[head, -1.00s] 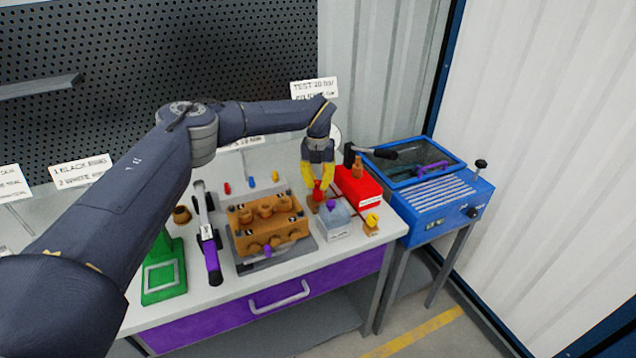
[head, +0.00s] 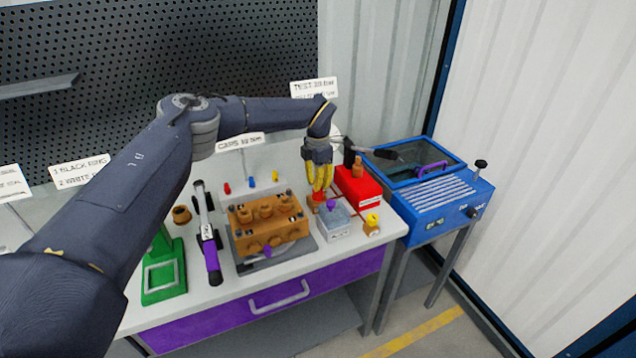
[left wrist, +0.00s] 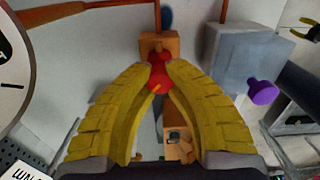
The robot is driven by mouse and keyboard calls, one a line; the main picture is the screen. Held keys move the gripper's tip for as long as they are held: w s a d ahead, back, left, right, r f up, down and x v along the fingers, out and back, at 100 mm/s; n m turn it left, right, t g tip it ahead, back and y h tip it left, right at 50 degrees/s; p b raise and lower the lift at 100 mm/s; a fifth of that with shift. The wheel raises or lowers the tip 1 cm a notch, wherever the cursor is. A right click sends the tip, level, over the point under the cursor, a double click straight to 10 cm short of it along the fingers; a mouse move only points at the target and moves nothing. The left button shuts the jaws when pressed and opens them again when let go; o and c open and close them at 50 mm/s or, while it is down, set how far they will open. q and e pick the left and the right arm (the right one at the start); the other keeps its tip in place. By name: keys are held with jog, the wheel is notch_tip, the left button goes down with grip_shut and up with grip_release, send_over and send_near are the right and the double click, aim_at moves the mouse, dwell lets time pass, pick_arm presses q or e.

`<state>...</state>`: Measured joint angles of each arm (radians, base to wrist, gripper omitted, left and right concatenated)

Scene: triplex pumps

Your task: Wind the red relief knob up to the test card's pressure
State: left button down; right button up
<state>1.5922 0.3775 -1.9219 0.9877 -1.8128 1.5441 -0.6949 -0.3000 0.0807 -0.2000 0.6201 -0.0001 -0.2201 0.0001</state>
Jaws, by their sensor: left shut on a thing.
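My left gripper (head: 321,190) comes down at the right part of the bench, left of the red box. In the left wrist view its yellow fingers (left wrist: 160,82) are shut on the red relief knob (left wrist: 158,76), which sits on an orange-brown block (left wrist: 172,46). In the head view the fingers largely hide the knob. The test card (head: 314,88) stands behind the arm; its text starts with "TEST", and its figure is too blurred to read surely. A round white dial (left wrist: 12,75) shows partly at the left of the wrist view; its needle reading is not visible. My right gripper is not in view.
A red box (head: 357,187) with a black lever stands right of the gripper. A grey box (head: 334,222) with a purple knob is in front. The orange pump block (head: 268,225) is to the left. A blue cabinet (head: 440,200) stands beyond the bench's right end.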

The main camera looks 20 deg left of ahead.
pick_arm(q)
jog(key=m, duration=1)
jog(key=shift+m, duration=2.2)
jog(key=c, duration=1.1)
grip_release()
jog(key=shift+c, duration=0.2)
notch_tip(320, 180, up, 12)
